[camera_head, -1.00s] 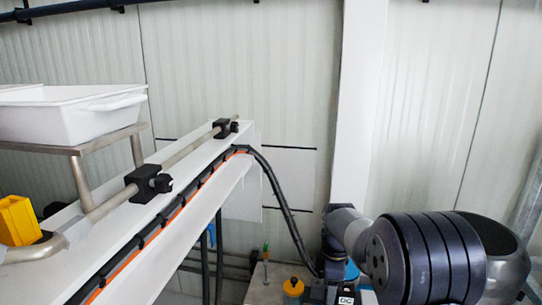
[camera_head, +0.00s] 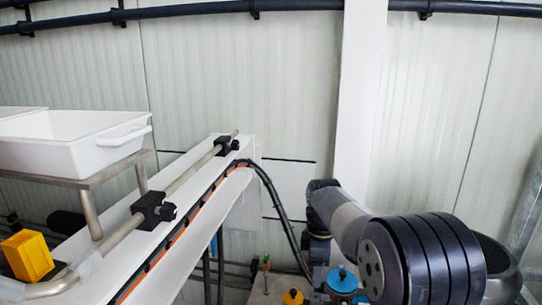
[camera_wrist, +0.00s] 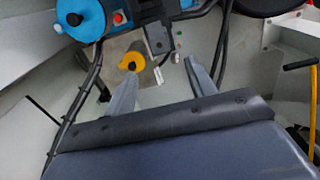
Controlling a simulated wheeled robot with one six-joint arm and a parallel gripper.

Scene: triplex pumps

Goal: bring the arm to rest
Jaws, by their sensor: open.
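My gripper (camera_wrist: 162,68) shows in the wrist view with its two grey fingers spread apart and nothing between them. Below and beyond the fingers are a yellow round cap (camera_wrist: 132,62) and a blue unit with a dark round top (camera_wrist: 80,18). The fingers look apart from both. In the head view my arm (camera_head: 425,255) reaches from the right edge toward the middle, with its dark wrist end raised above the equipment. The gripper's fingers cannot be made out there.
A blue round cap (camera_head: 342,280) and a yellow cap (camera_head: 293,297) sit low beside my arm. A white beam (camera_head: 190,205) with a rail and cables runs at left, with a white tray (camera_head: 70,140) on a metal stand. A white post (camera_head: 360,100) stands behind my arm.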

